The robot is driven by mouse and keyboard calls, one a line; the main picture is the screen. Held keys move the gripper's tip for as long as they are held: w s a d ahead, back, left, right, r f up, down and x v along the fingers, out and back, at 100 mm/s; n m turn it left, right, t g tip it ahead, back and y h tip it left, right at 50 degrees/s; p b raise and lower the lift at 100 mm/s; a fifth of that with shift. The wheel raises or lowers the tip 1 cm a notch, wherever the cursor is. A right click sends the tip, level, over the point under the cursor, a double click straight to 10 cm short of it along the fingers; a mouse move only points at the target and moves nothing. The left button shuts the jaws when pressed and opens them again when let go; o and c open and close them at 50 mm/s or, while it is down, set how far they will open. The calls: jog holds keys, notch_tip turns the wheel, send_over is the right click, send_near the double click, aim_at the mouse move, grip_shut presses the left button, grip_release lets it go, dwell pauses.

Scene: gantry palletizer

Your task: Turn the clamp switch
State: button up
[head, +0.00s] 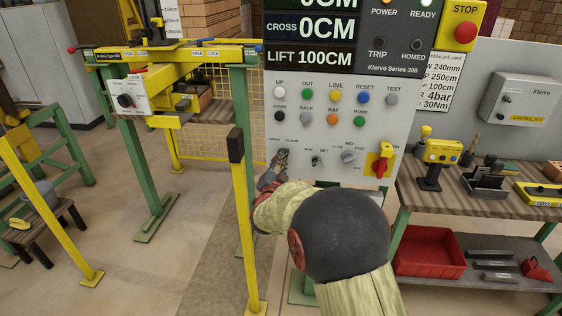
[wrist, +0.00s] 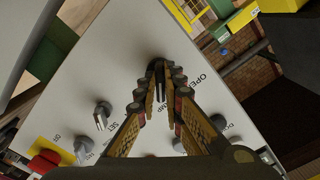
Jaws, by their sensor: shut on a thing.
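The clamp switch (wrist: 158,68) is a small knob on the pale control panel (head: 335,95), at the left end of its bottom row, by the "OPEN" and "CLAMP" lettering. My gripper (head: 280,161) reaches the panel there from below. In the wrist view my gripper (wrist: 158,92) has both fingers converging on the knob, shut on it. The fingertips hide most of the switch, so I cannot tell its exact angle. The arm's dark round joint stands below the panel in the head view.
A RUN/SET switch (head: 316,161), a speed switch (head: 348,156) and a red rotary handle on yellow (head: 380,163) sit to the right. Push buttons line the rows above. A yellow post (head: 243,220) stands close on the left; a workbench (head: 480,205) is right.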

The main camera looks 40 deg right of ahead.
jog(key=shift+n, duration=0.3)
grip_shut()
jog(key=shift+a+n+p, duration=0.1)
jog(key=shift+n+p, duration=3.45)
jog(key=shift+n, duration=4.05)
jog(key=o, duration=0.7)
grip_release()
jog(key=shift+c, duration=0.2)
jog(key=v, duration=1.2)
